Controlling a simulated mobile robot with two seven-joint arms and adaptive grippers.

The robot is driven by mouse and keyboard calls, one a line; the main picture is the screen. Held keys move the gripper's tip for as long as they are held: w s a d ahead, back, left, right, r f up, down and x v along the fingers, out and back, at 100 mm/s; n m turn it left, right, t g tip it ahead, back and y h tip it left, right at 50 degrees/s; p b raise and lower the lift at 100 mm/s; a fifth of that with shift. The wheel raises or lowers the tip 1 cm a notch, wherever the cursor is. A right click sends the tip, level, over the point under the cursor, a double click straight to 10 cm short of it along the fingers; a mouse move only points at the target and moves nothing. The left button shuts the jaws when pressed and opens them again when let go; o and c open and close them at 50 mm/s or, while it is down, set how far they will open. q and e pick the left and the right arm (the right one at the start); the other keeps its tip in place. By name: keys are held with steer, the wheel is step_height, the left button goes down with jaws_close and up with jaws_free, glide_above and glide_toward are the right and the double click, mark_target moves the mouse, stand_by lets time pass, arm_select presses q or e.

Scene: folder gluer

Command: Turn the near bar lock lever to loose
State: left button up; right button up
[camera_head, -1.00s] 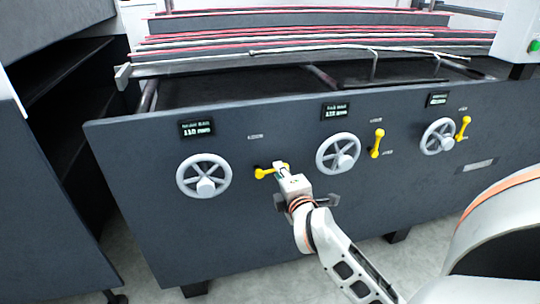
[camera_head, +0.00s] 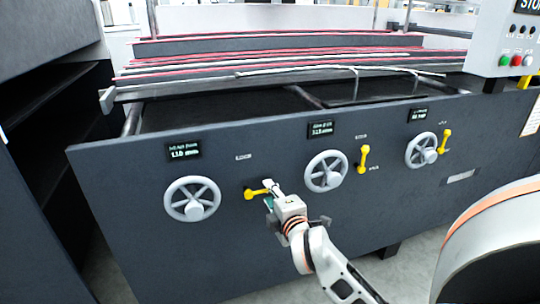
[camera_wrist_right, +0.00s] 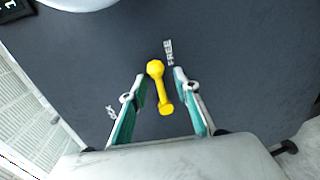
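The near bar lock lever, a yellow lever (camera_head: 256,193), is on the dark front panel, right of the leftmost handwheel. It lies roughly sideways in the head view. In the right wrist view the lever (camera_wrist_right: 160,88) lies between the two fingers of my right gripper (camera_wrist_right: 159,77), its round hub toward the fingertips. The fingers are open, with gaps visible on both sides of the lever. In the head view my right gripper (camera_head: 269,188) is at the lever's right end and partly hides it. A label reading FREE (camera_wrist_right: 168,52) is beside the hub. My left gripper is not seen.
Grey handwheels (camera_head: 192,198) stand out from the panel (camera_head: 130,240), with small displays (camera_head: 184,151) above. Two more yellow levers (camera_head: 363,159) are farther right. A control box with buttons (camera_head: 505,40) is at upper right. Free floor shows below.

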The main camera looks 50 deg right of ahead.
steer(key=shift+a, duration=0.1)
steer(key=v, duration=1.1)
steer(key=shift+s+a, duration=0.15)
steer(key=shift+s, duration=0.15)
steer(key=shift+r, duration=0.2)
